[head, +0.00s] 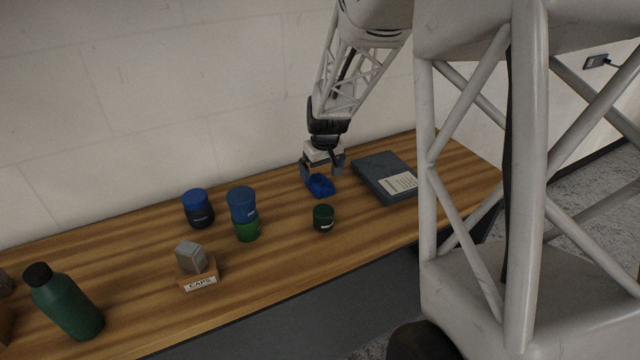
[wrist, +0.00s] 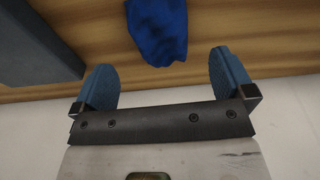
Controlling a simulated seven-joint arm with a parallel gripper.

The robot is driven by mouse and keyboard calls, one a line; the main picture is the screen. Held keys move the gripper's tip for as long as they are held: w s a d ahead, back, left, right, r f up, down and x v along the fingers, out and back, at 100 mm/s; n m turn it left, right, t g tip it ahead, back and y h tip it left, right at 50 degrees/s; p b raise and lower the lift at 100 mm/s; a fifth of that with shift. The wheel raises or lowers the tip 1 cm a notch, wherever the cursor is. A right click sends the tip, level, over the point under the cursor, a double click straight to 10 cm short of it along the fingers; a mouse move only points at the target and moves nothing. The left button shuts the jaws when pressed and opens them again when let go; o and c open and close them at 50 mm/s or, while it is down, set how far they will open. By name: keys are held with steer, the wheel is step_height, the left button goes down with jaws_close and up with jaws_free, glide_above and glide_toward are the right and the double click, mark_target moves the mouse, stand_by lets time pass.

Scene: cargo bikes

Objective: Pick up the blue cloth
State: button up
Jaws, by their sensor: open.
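The blue cloth (head: 321,187) lies crumpled on the wooden table, towards its right half in the head view. In the wrist view the cloth (wrist: 157,30) shows at the top, ahead of the fingertips and between their lines. My gripper (head: 322,172) is open and points down right at the cloth's far side in the head view. In the wrist view my gripper (wrist: 160,75) has both blue fingers apart with nothing between them. I cannot tell the exact height of the fingertips above the table.
A dark grey box with a white label (head: 376,172) lies right of the cloth. A dark green jar (head: 323,218) stands in front of it. A blue-topped green container (head: 243,212) and a blue-lidded dark jar (head: 198,208) stand to the left. A wall (head: 150,110) rises behind the table.

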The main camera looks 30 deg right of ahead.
mark_target(320, 179)
steer(key=shift+w+f, duration=0.2)
steer(key=shift+f, duration=1.05)
steer(key=shift+w+f, duration=0.2)
steer(key=shift+f, duration=1)
steer(key=c, duration=1)
steer(key=shift+o, duration=0.2)
steer(key=shift+r, duration=0.1)
steer(key=shift+r, duration=4.95)
